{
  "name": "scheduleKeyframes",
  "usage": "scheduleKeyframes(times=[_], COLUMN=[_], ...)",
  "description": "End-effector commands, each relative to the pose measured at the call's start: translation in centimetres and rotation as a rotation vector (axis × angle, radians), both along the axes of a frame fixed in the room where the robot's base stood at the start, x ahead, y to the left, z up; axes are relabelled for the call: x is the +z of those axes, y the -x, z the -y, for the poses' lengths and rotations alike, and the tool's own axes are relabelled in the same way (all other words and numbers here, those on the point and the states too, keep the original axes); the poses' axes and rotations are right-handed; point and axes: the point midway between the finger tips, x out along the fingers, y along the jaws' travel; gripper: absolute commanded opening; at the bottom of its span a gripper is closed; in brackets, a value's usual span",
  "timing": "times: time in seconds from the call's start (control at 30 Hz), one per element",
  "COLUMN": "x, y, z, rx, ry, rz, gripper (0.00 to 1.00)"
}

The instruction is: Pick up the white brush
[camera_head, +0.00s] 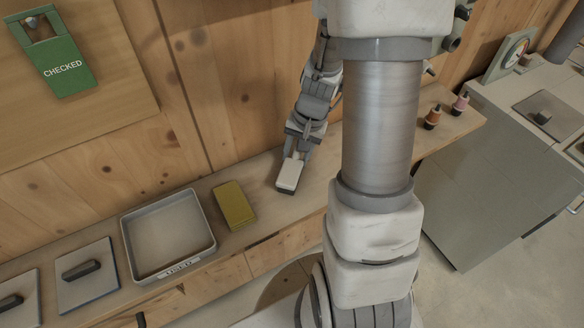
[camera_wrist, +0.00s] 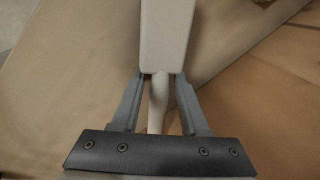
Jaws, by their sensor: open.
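The white brush (camera_head: 289,175) lies on the wooden bench, with a pale block-shaped body and grey underneath in the head view. In the wrist view its pale body (camera_wrist: 166,36) reaches up from just past the fingertips. A narrower pale handle (camera_wrist: 158,100) runs back between the fingers. My gripper (camera_wrist: 160,82) is open, with one finger on each side of the handle. Small gaps show beside the handle.
A yellow block (camera_head: 234,206) lies left of the brush, and a shallow grey tray (camera_head: 207,218) stands farther left. Two lids with dark handles (camera_head: 82,270) are at the far left. Two small bottles (camera_head: 433,117) stand toward the right end of the bench (camera_head: 262,185).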

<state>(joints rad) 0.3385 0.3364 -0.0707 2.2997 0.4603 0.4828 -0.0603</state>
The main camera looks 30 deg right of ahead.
Motion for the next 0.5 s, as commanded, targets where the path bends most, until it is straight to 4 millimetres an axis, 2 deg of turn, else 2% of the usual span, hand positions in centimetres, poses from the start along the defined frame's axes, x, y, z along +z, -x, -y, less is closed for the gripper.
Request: scheduleKeyframes(times=[0.07,0.3,0.5], x=[0.03,0.05,0.06], y=[0.0,0.0,0.0], z=[0.0,0.01,0.02], rx=[0.0,0.0,0.0], ry=[0.0,0.0,0.0], rz=[0.0,0.0,0.0], gripper=[0.42,0.0,0.0])
